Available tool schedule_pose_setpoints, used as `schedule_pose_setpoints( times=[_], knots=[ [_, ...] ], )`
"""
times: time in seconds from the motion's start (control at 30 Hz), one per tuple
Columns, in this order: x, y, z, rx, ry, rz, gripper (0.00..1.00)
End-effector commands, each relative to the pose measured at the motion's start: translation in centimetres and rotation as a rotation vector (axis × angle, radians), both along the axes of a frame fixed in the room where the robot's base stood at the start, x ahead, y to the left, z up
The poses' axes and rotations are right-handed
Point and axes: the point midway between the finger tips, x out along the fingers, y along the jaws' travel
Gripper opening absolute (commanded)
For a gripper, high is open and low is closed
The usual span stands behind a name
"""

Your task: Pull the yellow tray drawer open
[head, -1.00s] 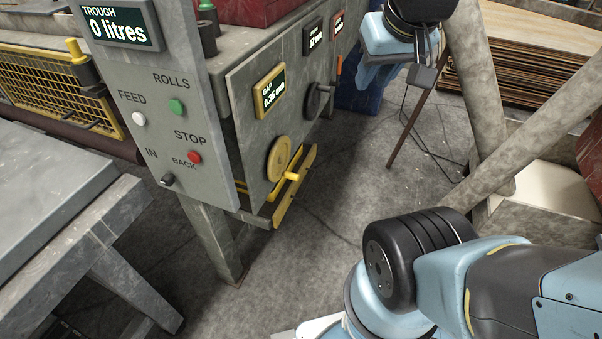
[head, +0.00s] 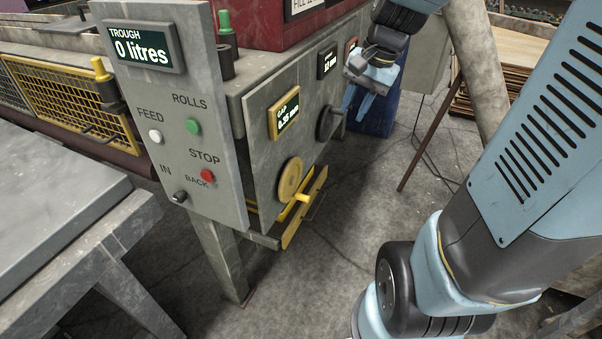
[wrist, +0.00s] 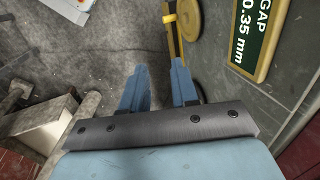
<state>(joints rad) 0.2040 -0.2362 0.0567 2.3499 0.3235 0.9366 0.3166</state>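The yellow tray drawer (head: 290,234) is low on the end of the grey machine, under the yellow round handwheel (head: 288,181). Its front is a slanting yellow strip, with a thin dark handle faintly visible on its outer side. My gripper (head: 357,103) is above and right of the drawer, near the black handwheel, with fingers pointing down. In the wrist view my gripper (wrist: 158,85) is open with nothing between the fingers. Beyond the fingertips a yellow strip (wrist: 173,38), likely the drawer front, lies beside the yellow handwheel (wrist: 188,18).
A black handwheel (head: 327,123) and the gap display (head: 284,112) stick out from the machine's end panel. A control panel (head: 178,110) stands left of it. A thin brown post (head: 430,135) rises at right. The floor before the drawer is clear.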

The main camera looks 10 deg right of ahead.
Motion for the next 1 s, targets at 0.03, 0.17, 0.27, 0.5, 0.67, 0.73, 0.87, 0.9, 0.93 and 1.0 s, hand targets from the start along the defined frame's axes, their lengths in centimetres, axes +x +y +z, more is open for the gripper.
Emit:
schedule_pose_setpoints(
  times=[0.03, 0.17, 0.27, 0.5, 0.67, 0.73, 0.87, 0.9, 0.93, 1.0],
  knots=[
    [1.0, -0.2, -1.0, 0.032, 0.039, -0.047, 0.29],
    [3.3, -0.7, -3.3, 0.112, 0.126, -0.175, 0.29],
    [5.1, -1.1, -5.2, 0.173, 0.194, -0.274, 0.29],
    [8.9, -2.4, -10.2, 0.317, 0.36, -0.516, 0.29],
    [11.1, -3.4, -14.0, 0.413, 0.476, -0.68, 0.29],
    [12.0, -3.9, -15.7, 0.455, 0.529, -0.752, 0.29],
    [13.4, -4.8, -19.0, 0.533, 0.627, -0.887, 0.29],
    [13.9, -5.0, -20.0, 0.557, 0.657, -0.928, 0.29],
    [14.2, -5.3, -20.8, 0.575, 0.681, -0.96, 0.29],
    [14.8, -5.8, -22.7, 0.616, 0.736, -1.033, 0.29]
  ],
)
